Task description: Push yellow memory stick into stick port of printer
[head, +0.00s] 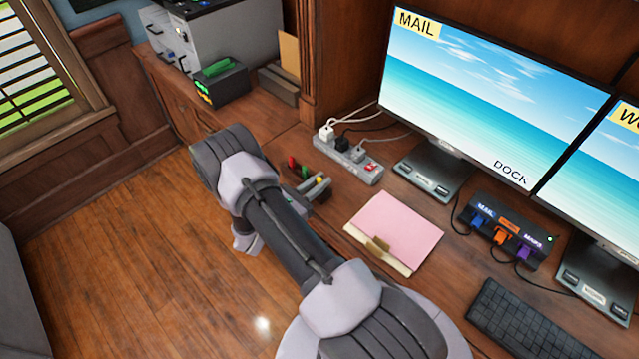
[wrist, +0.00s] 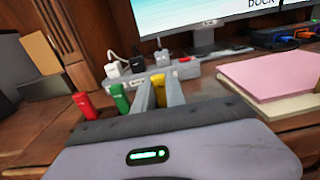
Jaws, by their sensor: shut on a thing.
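The yellow memory stick (wrist: 157,94) is between the two grey fingers of my gripper (wrist: 159,93), which is shut on it. In the head view the yellow stick (head: 320,180) shows at my gripper (head: 318,186), by the desk's front edge. A red stick (head: 291,162) and a green stick (head: 305,172) stand upright in a row with it, left of my fingers. Their lower ends are hidden, so I cannot tell whether the yellow stick is still seated. The printer (head: 235,35) is pale grey and stands at the far upper left. I cannot make out its stick port clearly.
A black box (head: 222,86) with a green top stands before the printer. A wooden panel (head: 315,50) rises between printer and monitor (head: 470,95). A power strip (head: 350,160) with plugs lies behind my gripper. A pink folder (head: 397,230) and dock (head: 505,232) lie right. The floor left is clear.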

